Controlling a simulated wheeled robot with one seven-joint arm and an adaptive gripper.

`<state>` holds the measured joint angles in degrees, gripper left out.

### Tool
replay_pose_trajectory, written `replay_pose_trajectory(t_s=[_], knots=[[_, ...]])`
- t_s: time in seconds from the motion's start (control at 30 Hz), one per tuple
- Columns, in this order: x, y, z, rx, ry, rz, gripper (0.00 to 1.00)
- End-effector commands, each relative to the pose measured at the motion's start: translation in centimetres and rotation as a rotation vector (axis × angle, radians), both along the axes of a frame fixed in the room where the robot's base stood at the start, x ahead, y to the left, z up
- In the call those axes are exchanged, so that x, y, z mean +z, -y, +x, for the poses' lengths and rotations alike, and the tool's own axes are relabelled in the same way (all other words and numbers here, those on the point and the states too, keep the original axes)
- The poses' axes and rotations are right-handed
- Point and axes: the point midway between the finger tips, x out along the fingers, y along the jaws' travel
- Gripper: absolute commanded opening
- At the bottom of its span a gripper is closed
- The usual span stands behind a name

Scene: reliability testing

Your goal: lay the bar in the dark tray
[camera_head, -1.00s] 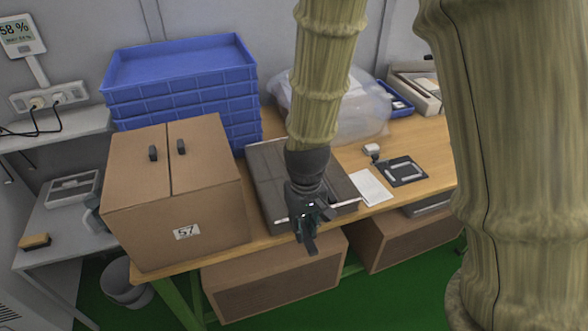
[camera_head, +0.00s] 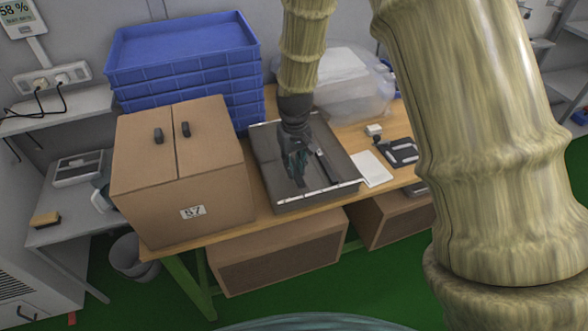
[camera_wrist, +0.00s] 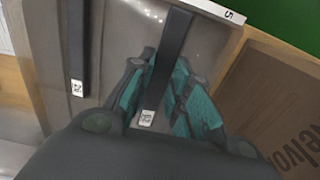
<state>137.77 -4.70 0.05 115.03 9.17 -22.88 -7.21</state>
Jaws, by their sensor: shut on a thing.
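The dark tray (camera_head: 263,165) stands on the wooden table, right of the cardboard box, with a pale front rim that also shows in the wrist view (camera_wrist: 212,9). My gripper (camera_head: 298,166) is over the inside of the tray. In the wrist view its teal-padded fingers (camera_wrist: 160,100) are shut on a dark bar (camera_wrist: 172,52) with a white label at its near end. Whether this bar touches the tray floor I cannot tell. A second dark bar (camera_head: 327,168) lies in the tray, to the right of my gripper; it also shows in the wrist view (camera_wrist: 74,40).
The closed cardboard box (camera_head: 180,180) stands close on the left, with stacked blue crates (camera_head: 185,50) behind. A clear plastic bag (camera_head: 345,85) is behind the tray. A white sheet (camera_head: 371,168) and a dark plate (camera_head: 402,152) lie right of it. Cartons (camera_head: 280,255) sit below the table.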

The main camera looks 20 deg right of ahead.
Motion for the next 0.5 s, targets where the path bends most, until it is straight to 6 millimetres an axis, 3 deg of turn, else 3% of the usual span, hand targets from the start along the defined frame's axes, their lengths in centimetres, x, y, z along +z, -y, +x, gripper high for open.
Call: replay_pose_trajectory(t_s=[0.23,0.5], knots=[[-0.5,0.1,0.6,0.000,-0.001,0.000,0.00],[-3.0,0.1,0.5,-0.001,-0.003,0.000,0.00]])
